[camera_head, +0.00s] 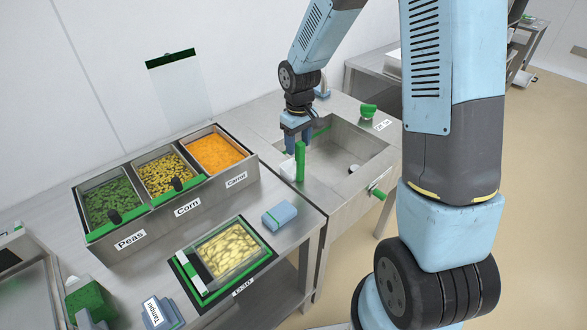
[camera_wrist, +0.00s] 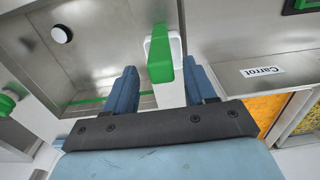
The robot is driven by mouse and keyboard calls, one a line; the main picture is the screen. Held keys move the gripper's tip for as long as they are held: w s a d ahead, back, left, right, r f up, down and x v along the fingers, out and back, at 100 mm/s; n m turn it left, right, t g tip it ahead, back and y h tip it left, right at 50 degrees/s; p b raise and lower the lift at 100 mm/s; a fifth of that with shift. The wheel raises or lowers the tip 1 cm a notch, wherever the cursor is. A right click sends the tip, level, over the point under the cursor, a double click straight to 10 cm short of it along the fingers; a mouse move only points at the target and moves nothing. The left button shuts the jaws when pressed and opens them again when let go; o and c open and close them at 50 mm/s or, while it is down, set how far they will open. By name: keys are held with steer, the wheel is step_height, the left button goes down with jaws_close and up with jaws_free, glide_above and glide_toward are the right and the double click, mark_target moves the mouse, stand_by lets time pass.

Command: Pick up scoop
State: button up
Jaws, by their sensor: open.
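The scoop has an upright green handle (camera_head: 300,162) and a white part beside it (camera_head: 287,169), at the left edge of the sink. The fingers stand apart, with a gap visible on either side of the scoop. In the head view my gripper (camera_head: 297,142) points down at the scoop, its fingertips partly hidden behind the handle.
The steel sink (camera_head: 345,135) lies right of the scoop, with a green-handled valve (camera_head: 377,191) in front. Left is a steel bin holder (camera_head: 160,222) with peas, corn and carrot. A food tray (camera_head: 228,248) and a blue block (camera_head: 280,215) are on the bench.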

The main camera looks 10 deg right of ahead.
mark_target(298, 156)
steer(key=shift+s+f, duration=0.15)
steer(key=shift+f, duration=1.15)
steer(key=shift+s+f, duration=0.1)
steer(key=shift+f, duration=1.2)
steer(key=shift+c, duration=0.2)
jaws_close()
steer(key=shift+r, duration=0.1)
